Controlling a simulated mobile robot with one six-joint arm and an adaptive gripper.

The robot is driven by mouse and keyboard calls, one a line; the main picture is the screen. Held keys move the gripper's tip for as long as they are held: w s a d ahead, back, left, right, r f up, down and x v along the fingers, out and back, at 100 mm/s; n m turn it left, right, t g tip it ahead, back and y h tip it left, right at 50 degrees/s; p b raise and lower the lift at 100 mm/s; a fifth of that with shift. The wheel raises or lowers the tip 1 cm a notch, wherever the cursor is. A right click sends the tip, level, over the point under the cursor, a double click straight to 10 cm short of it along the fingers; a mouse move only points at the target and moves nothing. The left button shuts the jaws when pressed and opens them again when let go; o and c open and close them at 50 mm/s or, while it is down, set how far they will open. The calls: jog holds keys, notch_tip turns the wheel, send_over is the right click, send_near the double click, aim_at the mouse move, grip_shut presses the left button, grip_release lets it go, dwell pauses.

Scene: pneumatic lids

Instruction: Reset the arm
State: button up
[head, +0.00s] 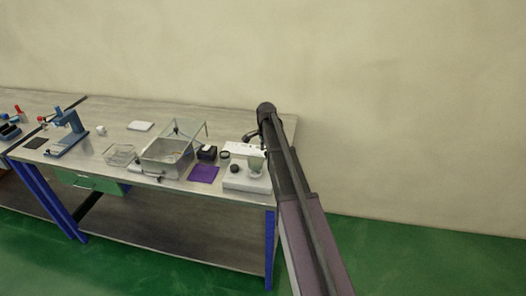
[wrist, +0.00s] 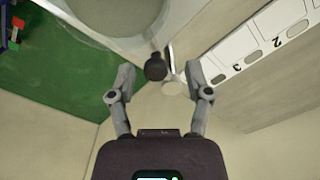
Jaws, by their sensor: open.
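My arm reaches from the lower right over the right end of the workbench (head: 215,195) in the head view. My gripper (head: 252,138) is small there and partly hidden by the arm. In the wrist view my gripper (wrist: 161,92) has its two grey fingers spread apart, with nothing held between them. A dark round knob (wrist: 155,68) shows just beyond the fingertips; I cannot tell whether it is near them or far behind.
The bench holds a metal box (head: 168,160) with a raised clear lid (head: 190,132), a clear tray (head: 120,155), a purple mat (head: 203,174), a black box (head: 207,153), a white device (head: 247,182) and a blue stand (head: 68,130). A numbered white panel (wrist: 255,45) lies right. Wall stands behind.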

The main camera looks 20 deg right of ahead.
jog(key=shift+n+t, duration=0.3)
jog(key=shift+t, duration=0.1)
jog(key=d, duration=0.4)
jog(key=shift+s+f, duration=0.25)
jog(key=shift+s, duration=0.15)
jog(key=s+d+n+t+h, duration=0.1)
jog(key=s+d+n, duration=0.15)
jog(key=s, duration=0.25)
jog(key=s+a+n+g+y, duration=0.1)
jog(key=s+a+n, duration=1.1)
jog(key=s+a, duration=1)
jog(key=shift+s+r+g, duration=0.25)
jog(key=shift+s+g, duration=0.15)
jog(key=shift+s, duration=0.35)
jog(key=shift+a+n, duration=0.1)
jog(key=shift+n, duration=0.15)
